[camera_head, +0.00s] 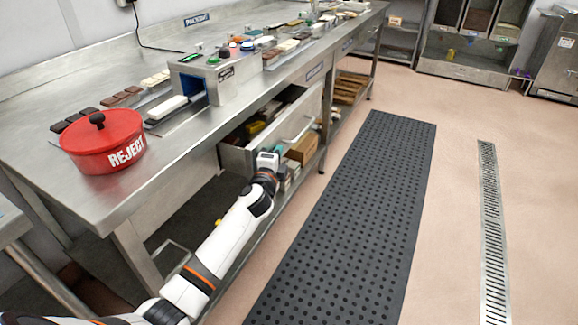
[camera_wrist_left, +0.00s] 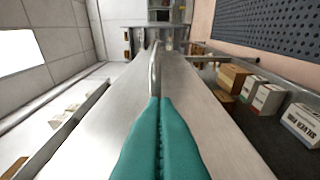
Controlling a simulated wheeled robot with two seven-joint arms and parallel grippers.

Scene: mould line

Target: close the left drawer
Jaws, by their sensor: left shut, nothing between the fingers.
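The left drawer (camera_head: 309,109) is a metal drawer under the steel bench, pulled open, with several things lying inside. Its front panel (camera_wrist_left: 205,115) fills the middle of the left wrist view. A curved bar handle (camera_head: 298,134) sticks out of the front; it also shows in the left wrist view (camera_wrist_left: 153,70). My left gripper (camera_head: 276,152), with teal fingers (camera_wrist_left: 158,100), is shut and empty. It is at the near end of the drawer front, close to the panel; I cannot tell if it touches. My right gripper is not in view.
A red reject pot (camera_head: 103,143) and a grey control box (camera_head: 205,77) stand on the bench. Cartons (camera_wrist_left: 302,122) stand on the shelf below the drawer. A black mat (camera_head: 355,215) lies on the floor, with free room above it.

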